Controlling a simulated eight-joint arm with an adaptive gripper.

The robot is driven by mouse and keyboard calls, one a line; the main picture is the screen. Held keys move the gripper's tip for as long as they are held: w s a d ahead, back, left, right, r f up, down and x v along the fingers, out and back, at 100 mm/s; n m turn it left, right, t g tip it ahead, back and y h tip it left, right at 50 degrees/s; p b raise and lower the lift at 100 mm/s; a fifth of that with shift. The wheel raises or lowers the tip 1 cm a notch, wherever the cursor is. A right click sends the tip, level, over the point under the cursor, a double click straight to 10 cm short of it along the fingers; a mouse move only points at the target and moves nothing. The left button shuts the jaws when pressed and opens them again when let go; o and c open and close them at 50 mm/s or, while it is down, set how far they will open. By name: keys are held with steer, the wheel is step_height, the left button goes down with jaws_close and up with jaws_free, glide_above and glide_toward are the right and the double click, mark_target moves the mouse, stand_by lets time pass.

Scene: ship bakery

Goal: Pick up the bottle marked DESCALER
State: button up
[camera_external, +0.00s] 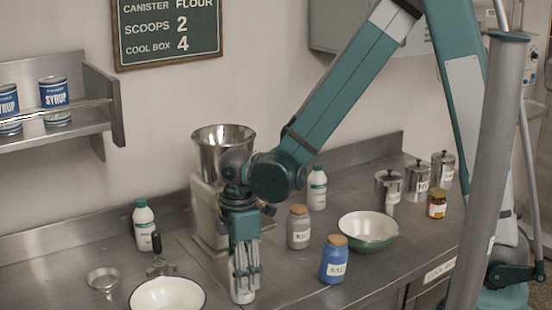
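My gripper (244,272) points straight down near the counter's front edge. Its grey fingers are around a white, bottle-like thing (243,295) standing on the counter; its top is hidden by the fingers and no marking can be read. I cannot tell whether the fingers press on it. Two white bottles with green caps stand elsewhere: one at the left (143,224), one behind the jars (317,188). Their labels are too small to read, so I cannot tell which bottle is marked DESCALER.
A steel-hopper machine (208,215) stands behind my gripper. A grey jar (299,230) and a blue jar (334,262) are at its right, then a green bowl (367,232). A white bowl (168,295) and strainer (104,278) are at its left. Steel canisters (417,181) stand at the back right.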

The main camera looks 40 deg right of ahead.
steer(key=c, duration=0.7)
steer(key=shift+r, duration=0.2)
steer(key=shift+r, duration=4.8)
